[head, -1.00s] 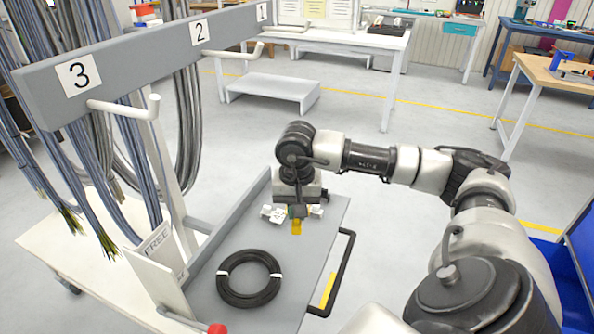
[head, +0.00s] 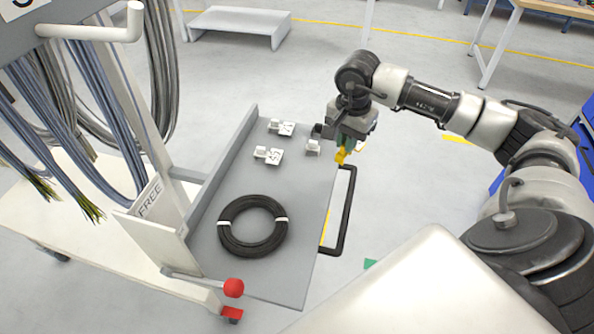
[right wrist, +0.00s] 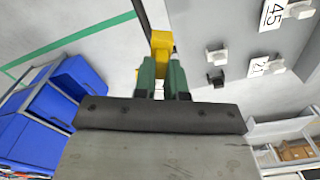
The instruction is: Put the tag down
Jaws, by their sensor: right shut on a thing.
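My right gripper (head: 343,148) is at the right edge of the grey tray, pointing down. Its green fingers (right wrist: 160,78) are shut on a small yellow piece, which looks like the tag (head: 341,156). The yellow tag also shows between the fingertips in the right wrist view (right wrist: 160,42). It is over or just beyond the tray's edge, near the black handle; I cannot tell its height above the tray. No writing on it can be read. My left gripper is not in view.
The grey tray (head: 215,188) holds a black cable coil (head: 252,226), two white numbered plates (head: 282,128) (head: 268,154) and a small white block (head: 312,147). A black handle (head: 349,215) runs along its right side. A FREE sign (head: 150,200) and hanging cables stand left.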

